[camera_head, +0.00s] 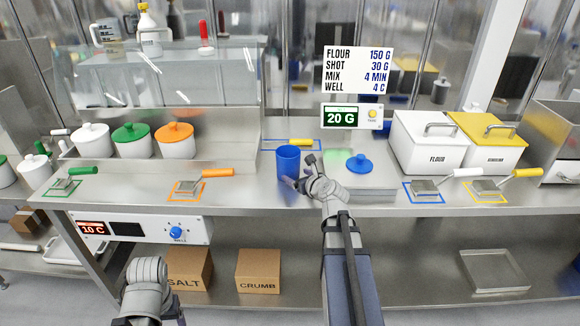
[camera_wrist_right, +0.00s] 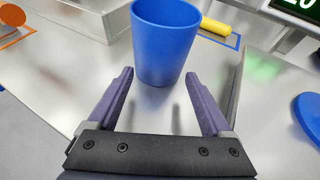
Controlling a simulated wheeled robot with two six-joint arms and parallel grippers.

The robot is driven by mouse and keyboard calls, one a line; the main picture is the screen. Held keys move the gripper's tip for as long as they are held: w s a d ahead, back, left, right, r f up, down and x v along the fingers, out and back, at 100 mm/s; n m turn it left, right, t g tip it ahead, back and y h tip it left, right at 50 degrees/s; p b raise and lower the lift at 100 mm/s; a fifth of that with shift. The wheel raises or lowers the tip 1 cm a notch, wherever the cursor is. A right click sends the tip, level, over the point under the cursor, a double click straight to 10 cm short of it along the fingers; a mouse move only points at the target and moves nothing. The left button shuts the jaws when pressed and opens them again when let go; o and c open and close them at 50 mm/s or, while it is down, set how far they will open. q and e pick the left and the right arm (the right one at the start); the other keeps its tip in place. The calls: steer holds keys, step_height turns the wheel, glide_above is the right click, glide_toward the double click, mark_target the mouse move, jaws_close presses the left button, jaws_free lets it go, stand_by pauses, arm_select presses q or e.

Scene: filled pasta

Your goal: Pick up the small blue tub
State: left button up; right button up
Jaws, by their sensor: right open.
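The small blue tub (camera_head: 288,161) stands upright and lidless on the steel counter, left of my right gripper. In the right wrist view the tub (camera_wrist_right: 165,42) is just beyond the fingertips, roughly centred between them. My right gripper (camera_head: 298,181) is open, low over the counter, with nothing between its fingers (camera_wrist_right: 158,85).
A yellow-handled scraper (camera_head: 290,142) lies behind the tub. An orange-handled scraper (camera_head: 200,183) is to the left. Flour (camera_head: 432,145) and yellow-lidded bins (camera_head: 490,140) stand right. The counter left of the tub is clear.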

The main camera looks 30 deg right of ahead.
steer(key=shift+o, duration=1)
steer(key=shift+x, duration=1)
steer(key=shift+w+b, duration=0.35)
steer(key=shift+w, duration=0.1)
steer(key=b+x, duration=0.1)
steer(key=x, duration=0.3)
steer(key=shift+w, duration=0.2)
steer(key=shift+c, duration=0.4)
steer(key=c, duration=1)
